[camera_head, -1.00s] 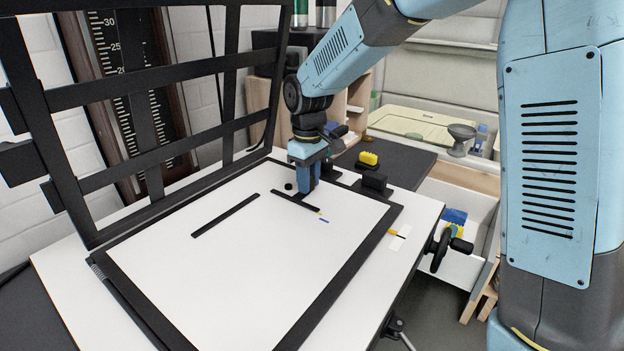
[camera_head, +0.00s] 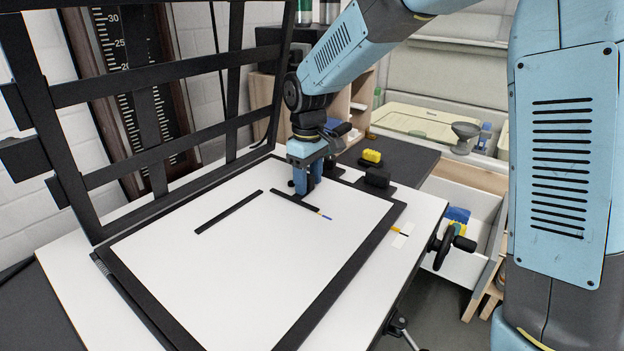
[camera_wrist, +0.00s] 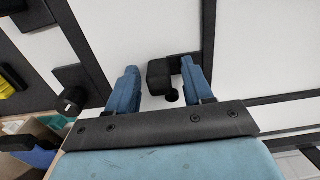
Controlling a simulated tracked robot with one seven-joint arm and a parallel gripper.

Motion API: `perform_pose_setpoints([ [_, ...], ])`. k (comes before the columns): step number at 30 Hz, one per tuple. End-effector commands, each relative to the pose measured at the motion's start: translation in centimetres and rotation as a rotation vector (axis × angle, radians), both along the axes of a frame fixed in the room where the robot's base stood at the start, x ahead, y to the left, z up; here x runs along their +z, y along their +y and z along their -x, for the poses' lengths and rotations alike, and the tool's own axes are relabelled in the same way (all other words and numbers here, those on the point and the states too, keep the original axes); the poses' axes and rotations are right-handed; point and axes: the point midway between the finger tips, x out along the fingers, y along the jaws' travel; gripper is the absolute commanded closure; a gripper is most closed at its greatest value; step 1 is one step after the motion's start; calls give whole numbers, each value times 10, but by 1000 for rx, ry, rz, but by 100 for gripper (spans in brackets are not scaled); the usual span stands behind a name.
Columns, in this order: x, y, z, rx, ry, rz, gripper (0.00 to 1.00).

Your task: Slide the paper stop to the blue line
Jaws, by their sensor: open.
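My gripper (camera_head: 307,192) is low over the bar's far part. In the wrist view, my open gripper (camera_wrist: 160,67) has its two blue fingers on either side of a black block (camera_wrist: 159,76) with a small round knob (camera_wrist: 172,96). Whether either finger touches the block, I cannot tell.
A second black bar (camera_head: 229,212) lies to the left on the board. The black easel frame (camera_head: 340,268) surrounds it, with a raised barred frame (camera_head: 165,78) at left. A black block (camera_head: 377,178) and a yellow-topped object (camera_head: 371,156) stand behind to the right.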

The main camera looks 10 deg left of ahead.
Motion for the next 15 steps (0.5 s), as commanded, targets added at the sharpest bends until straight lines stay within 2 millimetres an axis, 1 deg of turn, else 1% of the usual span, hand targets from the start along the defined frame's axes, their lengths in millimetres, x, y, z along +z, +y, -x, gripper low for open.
perform_pose_setpoints([
  [4,3,0,0,0,-1,0,49],
  [8,16,0,-1,-1,-2,-2,49],
  [11,33,0,0,-1,-3,-2,49],
  [15,61,0,0,0,-3,-2,49],
])
